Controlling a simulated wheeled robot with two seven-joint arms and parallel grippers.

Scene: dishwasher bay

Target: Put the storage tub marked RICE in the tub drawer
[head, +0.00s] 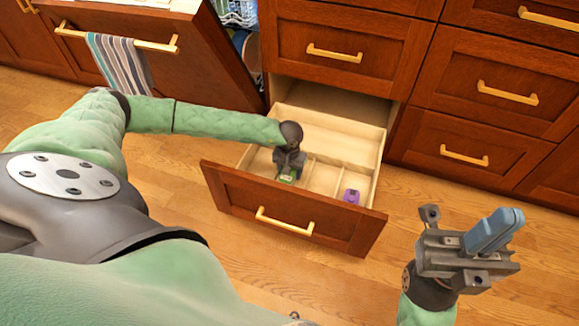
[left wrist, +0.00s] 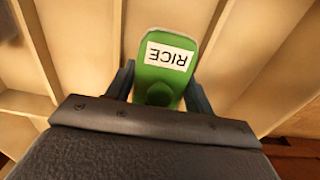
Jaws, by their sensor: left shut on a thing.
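The green tub (head: 287,175) with a white RICE label is inside the open tub drawer (head: 239,187), near its left side. It also shows in the left wrist view (left wrist: 160,85), between my left fingers, its label upside down to that camera. My left gripper (head: 288,167) reaches down into the drawer and is shut on the RICE tub. I cannot tell whether the tub's underside touches the drawer floor. My right gripper (head: 494,231) is over the wooden floor at the lower right, its fingers together and empty.
A purple tub (head: 351,196) stands in the drawer's front right. Thin pale dividers (left wrist: 246,45) split the drawer into compartments. A dishwasher door with a striped towel (head: 121,66) hangs partly open at the upper left. Closed drawers (head: 470,130) are to the right.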

